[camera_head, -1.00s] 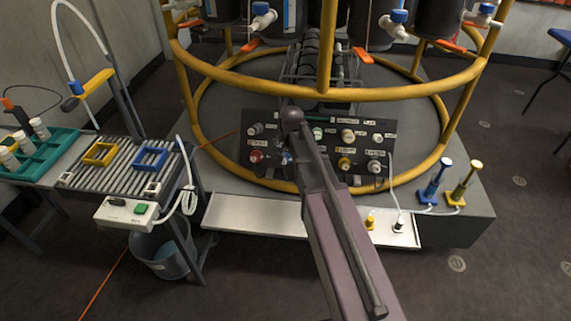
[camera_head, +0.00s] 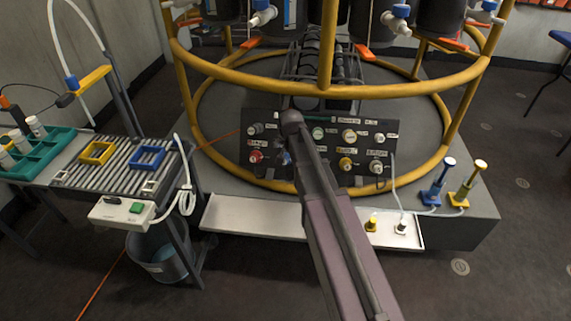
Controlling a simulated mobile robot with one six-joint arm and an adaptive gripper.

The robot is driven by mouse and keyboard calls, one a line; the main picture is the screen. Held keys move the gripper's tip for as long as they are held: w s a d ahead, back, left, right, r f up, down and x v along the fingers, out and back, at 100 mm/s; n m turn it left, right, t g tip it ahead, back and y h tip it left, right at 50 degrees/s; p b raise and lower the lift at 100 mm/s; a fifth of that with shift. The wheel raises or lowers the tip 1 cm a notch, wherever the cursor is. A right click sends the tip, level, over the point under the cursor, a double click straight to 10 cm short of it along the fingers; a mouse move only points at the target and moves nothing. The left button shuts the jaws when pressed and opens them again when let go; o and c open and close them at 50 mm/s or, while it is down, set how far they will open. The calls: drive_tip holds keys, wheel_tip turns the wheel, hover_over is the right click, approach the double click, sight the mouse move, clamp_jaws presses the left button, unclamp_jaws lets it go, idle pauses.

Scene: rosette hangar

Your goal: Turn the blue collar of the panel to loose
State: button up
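The dark panel (camera_head: 331,178) stands tilted at the foot of the yellow ring frame, with two rows of labelled fittings. A small patch of blue (camera_head: 284,158) shows in its lower row, just left of my arm; it looks like the blue collar, partly covered. The red collar (camera_head: 255,157) is to its left and the yellow collar (camera_head: 346,164) to its right. My arm reaches from the bottom of the view to the panel. My gripper is at the blue spot, mostly hidden by my arm, and its fingers cannot be made out. The blue collar's setting cannot be read.
A yellow tube frame (camera_head: 330,94) rings the area above the panel. A pale tray (camera_head: 250,216) lies in front. Blue (camera_head: 437,183) and yellow (camera_head: 468,186) plungers stand at the right. A roller trolley (camera_head: 110,175) is at the left, over a bucket (camera_head: 160,255).

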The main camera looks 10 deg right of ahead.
drive_tip(key=shift+b+x, duration=4.45)
drive_tip(key=shift+x, duration=0.75)
drive_tip(key=shift+c, duration=0.2)
drive_tip(key=c, duration=1.1)
